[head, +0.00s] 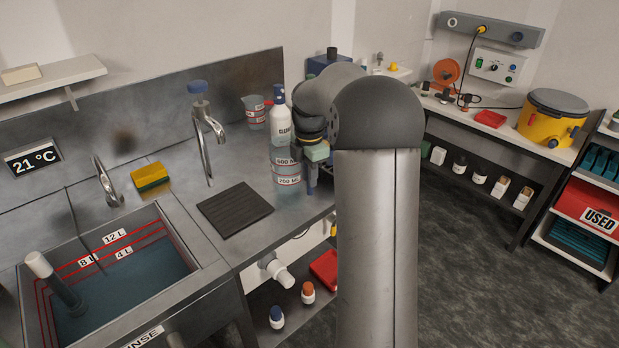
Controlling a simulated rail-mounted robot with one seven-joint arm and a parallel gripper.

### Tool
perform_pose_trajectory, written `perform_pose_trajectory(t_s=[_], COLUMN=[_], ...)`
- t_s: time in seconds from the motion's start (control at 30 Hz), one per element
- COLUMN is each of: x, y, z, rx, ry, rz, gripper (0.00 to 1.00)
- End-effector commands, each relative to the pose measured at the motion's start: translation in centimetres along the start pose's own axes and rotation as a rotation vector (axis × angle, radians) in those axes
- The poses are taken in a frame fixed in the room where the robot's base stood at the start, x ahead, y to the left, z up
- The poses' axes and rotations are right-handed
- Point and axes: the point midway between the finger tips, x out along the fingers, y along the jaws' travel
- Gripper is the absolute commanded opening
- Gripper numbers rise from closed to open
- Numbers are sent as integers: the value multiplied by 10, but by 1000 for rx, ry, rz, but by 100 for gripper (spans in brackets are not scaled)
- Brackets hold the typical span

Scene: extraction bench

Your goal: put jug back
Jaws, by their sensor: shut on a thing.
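A clear measuring jug (286,180) with red lines and white volume labels shows at the right end of the steel counter, left of my arm. My gripper (314,170) is at the jug's right side and shut on it, with the fingertips largely hidden. The jug looks upright. I cannot tell whether its base touches the counter. A second, smaller-looking clear jug (254,112) with red marks stands farther back, left of the white cleaner bottle (279,124).
A sink (194,264) with water and red level lines lies at the left. A black ribbed mat (235,211) lies between the sink and the held jug, below a tall tap (207,140). A yellow sponge (151,177) sits behind the sink. My arm blocks the area behind it.

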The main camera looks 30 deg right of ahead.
Motion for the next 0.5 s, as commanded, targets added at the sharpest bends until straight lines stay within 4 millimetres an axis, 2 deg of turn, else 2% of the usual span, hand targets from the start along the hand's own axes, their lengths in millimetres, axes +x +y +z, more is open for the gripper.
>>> perform_pose_trajectory(t_s=[0.1,0.47,0.5], x=[14,19,19], y=[0,0,-1], z=[0,0,0], rx=[0,0,0], ry=[1,0,0], rz=[-1,1,0], gripper=[0,0,28])
